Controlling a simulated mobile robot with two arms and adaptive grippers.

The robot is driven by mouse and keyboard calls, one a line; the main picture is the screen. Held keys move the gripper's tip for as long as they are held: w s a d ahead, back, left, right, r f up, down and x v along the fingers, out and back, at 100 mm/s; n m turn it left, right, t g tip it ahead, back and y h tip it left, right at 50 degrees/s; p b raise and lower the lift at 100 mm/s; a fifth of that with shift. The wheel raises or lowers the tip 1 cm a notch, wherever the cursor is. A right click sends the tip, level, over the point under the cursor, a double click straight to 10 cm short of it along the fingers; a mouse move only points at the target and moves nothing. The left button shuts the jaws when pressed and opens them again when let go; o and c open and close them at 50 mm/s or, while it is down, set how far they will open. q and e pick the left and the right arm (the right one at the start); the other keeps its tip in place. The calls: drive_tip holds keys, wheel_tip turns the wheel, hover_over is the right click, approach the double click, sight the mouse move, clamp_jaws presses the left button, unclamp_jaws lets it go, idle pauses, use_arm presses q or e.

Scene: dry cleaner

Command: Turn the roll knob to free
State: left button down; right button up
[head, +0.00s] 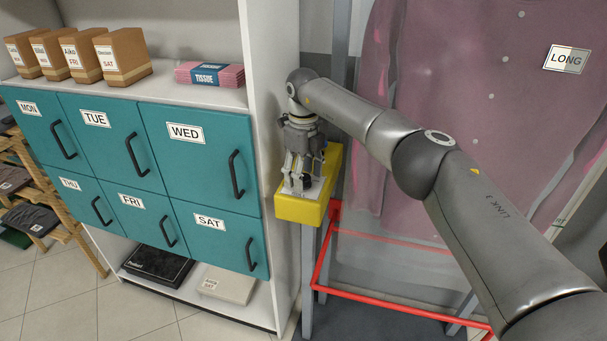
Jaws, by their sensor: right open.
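A yellow box (297,211) with a pale plate on its face is mounted beside the shelf unit, at the top of a grey post. My right gripper (302,180) points down at this plate, with its fingers apart at or just over it. A small dark part shows between and beside the fingers; it may be the roll knob, but the fingers hide most of it. I cannot tell whether they touch it, or which way it is set. Any lettering on the plate is unreadable. My left gripper is not in view.
A shelf unit (276,90) with teal drawers (202,160) and black handles stands close on the left. A grey frame with a red rail (400,310) and a garment bag (440,90) labelled LONG are on the right. Tiled floor (60,300) is clear at lower left.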

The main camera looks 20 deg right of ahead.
wheel_tip(320, 180, up, 12)
drive_tip(key=shift+f, duration=0.2)
idle(0.4)
